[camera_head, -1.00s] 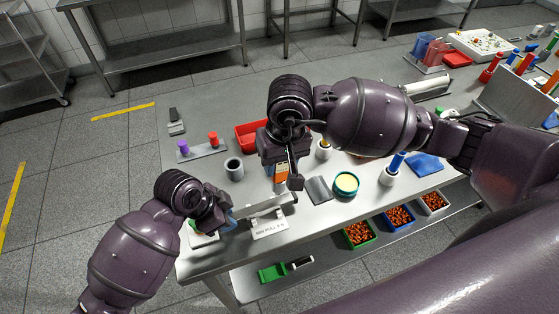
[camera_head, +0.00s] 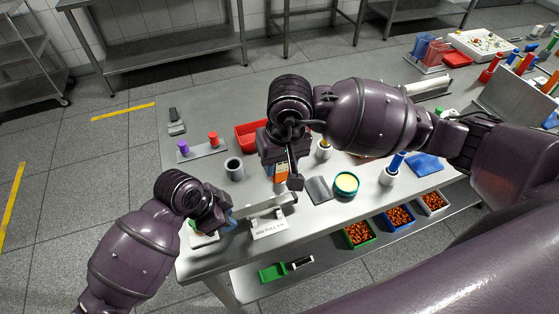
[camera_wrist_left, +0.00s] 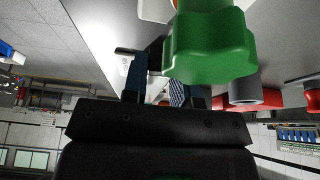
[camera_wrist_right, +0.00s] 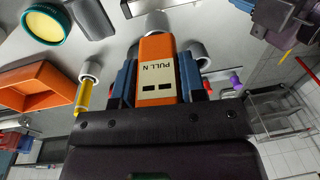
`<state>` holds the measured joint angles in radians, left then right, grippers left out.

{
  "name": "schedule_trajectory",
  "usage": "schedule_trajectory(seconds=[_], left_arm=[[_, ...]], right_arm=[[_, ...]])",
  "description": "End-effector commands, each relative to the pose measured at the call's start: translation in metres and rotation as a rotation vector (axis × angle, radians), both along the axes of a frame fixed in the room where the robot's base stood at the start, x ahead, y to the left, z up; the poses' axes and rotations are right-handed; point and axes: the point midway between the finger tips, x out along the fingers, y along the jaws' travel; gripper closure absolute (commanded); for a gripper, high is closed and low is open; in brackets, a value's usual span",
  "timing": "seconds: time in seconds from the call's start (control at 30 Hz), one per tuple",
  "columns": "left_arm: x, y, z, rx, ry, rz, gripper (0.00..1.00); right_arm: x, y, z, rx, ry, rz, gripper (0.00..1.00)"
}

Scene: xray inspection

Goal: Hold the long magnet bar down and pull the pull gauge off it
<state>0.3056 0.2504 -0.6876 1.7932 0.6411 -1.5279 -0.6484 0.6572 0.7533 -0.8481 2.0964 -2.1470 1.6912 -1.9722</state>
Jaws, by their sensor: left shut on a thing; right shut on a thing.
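The long magnet bar (camera_head: 262,207) is a grey bar at the front left of the table, over a white stand with a pull label (camera_head: 270,230). My left gripper (camera_head: 230,217) is shut at the bar's left end. In the left wrist view the left fingers (camera_wrist_left: 160,80) are partly hidden behind a large green knob (camera_wrist_left: 210,45). The pull gauge (camera_wrist_right: 157,72) is orange with a cream "PULL N" label. My right gripper (camera_wrist_right: 158,80) is shut on it.
A grey block (camera_head: 318,189) and a round yellow-topped tin (camera_head: 346,183) stand to the right. Bins of parts (camera_head: 358,234) sit below.

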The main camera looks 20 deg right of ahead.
Motion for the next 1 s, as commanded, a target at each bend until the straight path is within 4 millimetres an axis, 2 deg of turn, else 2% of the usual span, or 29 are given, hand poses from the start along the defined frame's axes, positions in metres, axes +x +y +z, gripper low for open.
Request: schedule_trajectory(seconds=[1.0], left_arm=[[0.0003,-0.0001,0.0006,-0.001,-0.001,0.000,1.00]], right_arm=[[0.0002,0.0000,-0.0097,0.000,0.000,-0.001,1.00]])
